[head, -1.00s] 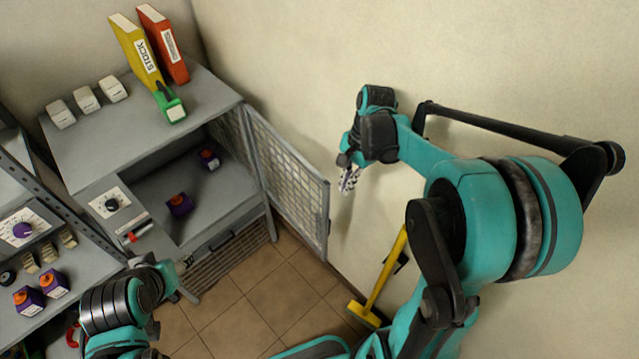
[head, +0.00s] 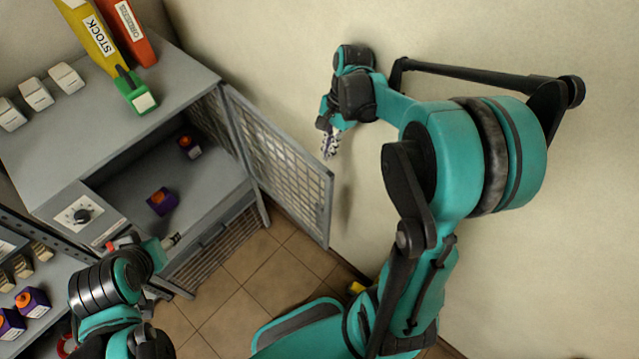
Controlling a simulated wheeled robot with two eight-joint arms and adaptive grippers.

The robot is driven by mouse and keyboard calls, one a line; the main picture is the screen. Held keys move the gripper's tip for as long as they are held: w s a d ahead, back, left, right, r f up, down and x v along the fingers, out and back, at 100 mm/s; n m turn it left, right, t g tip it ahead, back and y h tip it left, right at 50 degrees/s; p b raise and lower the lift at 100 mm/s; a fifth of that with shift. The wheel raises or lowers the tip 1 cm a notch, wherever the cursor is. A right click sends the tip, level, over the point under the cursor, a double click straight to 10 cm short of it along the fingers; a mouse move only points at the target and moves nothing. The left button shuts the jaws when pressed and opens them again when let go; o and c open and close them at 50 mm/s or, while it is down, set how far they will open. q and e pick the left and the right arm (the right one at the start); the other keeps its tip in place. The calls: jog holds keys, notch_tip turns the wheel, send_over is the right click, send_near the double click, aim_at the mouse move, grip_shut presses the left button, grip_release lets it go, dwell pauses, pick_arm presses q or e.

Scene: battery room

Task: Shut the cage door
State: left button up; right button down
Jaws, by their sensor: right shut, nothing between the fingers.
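The cage door (head: 285,165), a grey frame with wire mesh, stands wide open on the right side of the grey cabinet (head: 215,200). It reaches out along the wall. My right gripper (head: 329,152) is shut and empty, near the door's free edge on the wall side, above its top corner in the picture. I cannot tell whether it touches the door.
Two purple blocks with orange tops (head: 162,201) lie inside the cabinet. Yellow and red binders (head: 126,32), a green-and-white item (head: 136,92) and white boxes (head: 36,94) are on top. A shelf (head: 50,270) is at left. Tiled floor (head: 240,300) lies clear before the cabinet.

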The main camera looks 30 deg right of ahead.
aim_at(321, 183)
jog(key=b+x, duration=0.1)
jog(key=x, duration=0.3)
jog(key=b+x, duration=0.2)
jog(key=x, duration=0.3)
jog(key=b+x, duration=0.2)
jog(key=x, duration=0.2)
jog(key=shift+w+d+f, duration=0.2)
jog(key=shift+d+f, duration=0.1)
jog(key=shift+f, duration=0.05)
